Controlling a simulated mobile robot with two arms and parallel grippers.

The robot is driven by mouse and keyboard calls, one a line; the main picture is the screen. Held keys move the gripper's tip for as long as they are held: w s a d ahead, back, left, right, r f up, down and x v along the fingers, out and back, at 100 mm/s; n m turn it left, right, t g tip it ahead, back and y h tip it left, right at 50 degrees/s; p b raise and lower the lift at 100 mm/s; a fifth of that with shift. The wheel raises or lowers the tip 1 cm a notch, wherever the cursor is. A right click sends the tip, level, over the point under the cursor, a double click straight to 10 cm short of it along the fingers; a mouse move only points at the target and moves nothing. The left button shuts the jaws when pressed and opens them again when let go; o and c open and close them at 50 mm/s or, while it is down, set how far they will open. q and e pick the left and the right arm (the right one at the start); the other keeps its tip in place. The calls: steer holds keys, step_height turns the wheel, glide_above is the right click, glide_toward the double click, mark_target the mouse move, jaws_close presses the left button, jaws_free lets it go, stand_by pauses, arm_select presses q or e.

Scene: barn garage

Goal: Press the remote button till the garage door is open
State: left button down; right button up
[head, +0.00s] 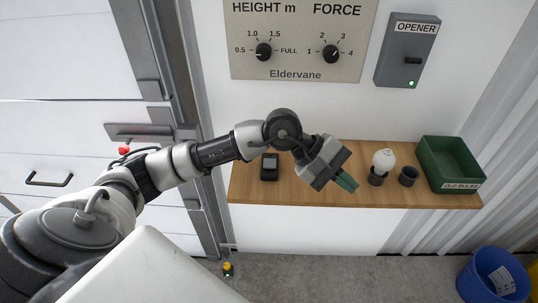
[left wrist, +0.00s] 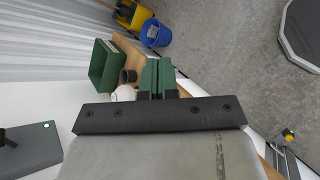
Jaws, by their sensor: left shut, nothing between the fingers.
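A small black device (head: 270,167), which looks like the remote, stands on the left part of the wooden shelf. My left gripper (head: 347,183) is over the shelf to the right of the device, apart from it. Its green fingers are shut and empty, pointing down and right; they also show together in the left wrist view (left wrist: 157,77). A white panelled door (head: 60,130) with a handle fills the left side; its lower panels are in place in view. The grey OPENER box (head: 407,50) on the wall shows a green light. My right gripper is not in view.
The shelf (head: 245,190) also holds a white bulb (head: 384,159) in a dark cup (head: 376,177), an empty dark cup (head: 408,176) and a green OLD BULBS bin (head: 450,163). A dial panel (head: 300,55) hangs above. A blue bucket (head: 493,276) stands on the floor.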

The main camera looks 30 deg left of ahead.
arm_select(q)
steer(key=w+a+m+y, duration=0.35)
steer(key=a+y, duration=0.45)
steer(key=a, duration=0.4)
step_height(320, 180, up, 2)
steer(key=y, duration=0.5)
glide_above(269, 161)
steer(key=s+d, duration=0.2)
steer(key=s, duration=0.1)
steer(key=shift+s+a+r+m+t, duration=0.1)
steer(key=shift+m+t, duration=0.2)
steer(key=shift+m, duration=0.15)
steer(key=p+x, duration=0.1)
steer(key=x, duration=0.3)
steer(key=p+x, duration=0.1)
steer(key=x, duration=0.3)
steer(key=p+x, duration=0.2)
steer(key=x, duration=0.2)
steer(key=shift+s+d+f, duration=0.25)
steer(key=shift+f, duration=0.85)
